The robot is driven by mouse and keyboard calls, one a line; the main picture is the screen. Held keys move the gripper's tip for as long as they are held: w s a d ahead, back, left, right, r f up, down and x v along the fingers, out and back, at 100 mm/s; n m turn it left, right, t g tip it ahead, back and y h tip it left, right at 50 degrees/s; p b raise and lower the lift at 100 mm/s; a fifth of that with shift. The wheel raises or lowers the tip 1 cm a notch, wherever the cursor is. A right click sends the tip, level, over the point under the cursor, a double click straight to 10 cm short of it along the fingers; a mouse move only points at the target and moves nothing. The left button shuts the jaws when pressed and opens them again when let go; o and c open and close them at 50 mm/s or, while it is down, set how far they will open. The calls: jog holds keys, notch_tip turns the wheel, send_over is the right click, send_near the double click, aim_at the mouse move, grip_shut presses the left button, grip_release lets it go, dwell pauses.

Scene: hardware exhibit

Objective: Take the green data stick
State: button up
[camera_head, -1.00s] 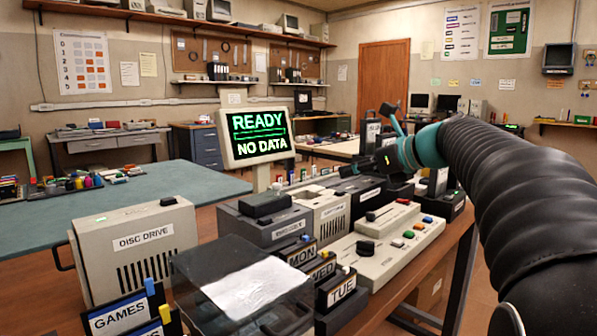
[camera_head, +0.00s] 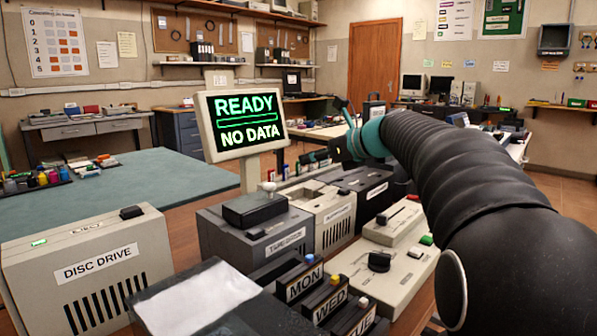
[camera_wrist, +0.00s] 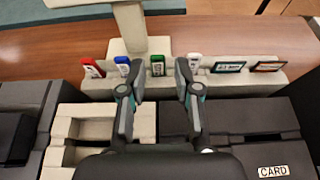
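The green data stick (camera_wrist: 157,66) stands upright in a pale rack (camera_wrist: 101,83) in the wrist view. My gripper (camera_wrist: 158,68) is open. In the picture its two fingers lie on either side of the green stick, with nothing between them touching it that I can see. How far the fingertips are from the stick is hard to judge.
A monitor (camera_head: 241,123) reading "READY NO DATA" stands on a post behind the rack. Grey boxes, a disc drive (camera_head: 88,269) and day-labelled cartridges crowd the bench. Two dark flat cards (camera_wrist: 228,67) stand right of the sticks. A green-topped table (camera_head: 120,200) is at left.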

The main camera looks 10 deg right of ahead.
aim_at(298, 163)
jog(key=shift+x, duration=2.8)
jog(key=shift+s+a+f, duration=0.1)
jog(key=shift+s, duration=0.1)
jog(key=c, duration=0.5)
